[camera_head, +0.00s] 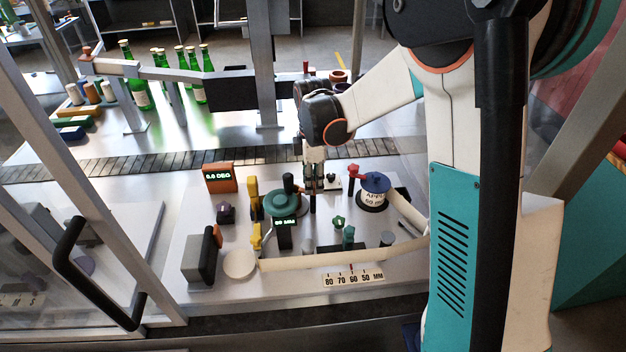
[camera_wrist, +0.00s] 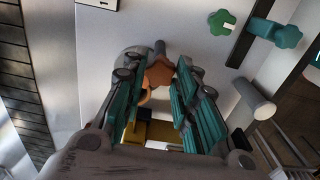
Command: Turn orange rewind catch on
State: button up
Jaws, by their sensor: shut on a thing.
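The orange rewind catch appears as an orange-brown star-shaped knob (camera_wrist: 160,72) between my fingertips in the wrist view. A short dark stem sticks out beyond it. My gripper (camera_wrist: 159,80), with its teal finger pads, is shut on this knob. In the head view my gripper (camera_head: 314,178) points down at the middle of the machine panel, and the knob is hidden there. An orange display (camera_head: 220,178) reading 0.0 DEG stands to the left of my gripper.
A teal reel with a dark display (camera_head: 285,222) stands close left of my gripper, and a labelled reel (camera_head: 374,190) close right. A green star knob (camera_wrist: 222,22) lies beyond my right finger. A cream strip (camera_head: 340,258) crosses the panel front. Green bottles (camera_head: 190,65) stand behind.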

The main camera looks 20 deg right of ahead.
jog(key=o, duration=1)
jog(key=shift+o, duration=0.2)
jog(key=shift+r, duration=0.1)
notch_tip(320, 180, up, 12)
jog(key=s+f+m+t+b, duration=0.3)
jog(key=s+m, duration=0.5)
jog(key=s, duration=0.4)
jog(key=s+f+m+t+b, duration=0.4)
jog(key=s+m+b, duration=0.3)
jog(key=s, duration=0.4)
jog(key=shift+s+f+m, duration=0.35)
jog(key=shift+f+m, duration=0.15)
jog(key=shift+f, duration=0.15)
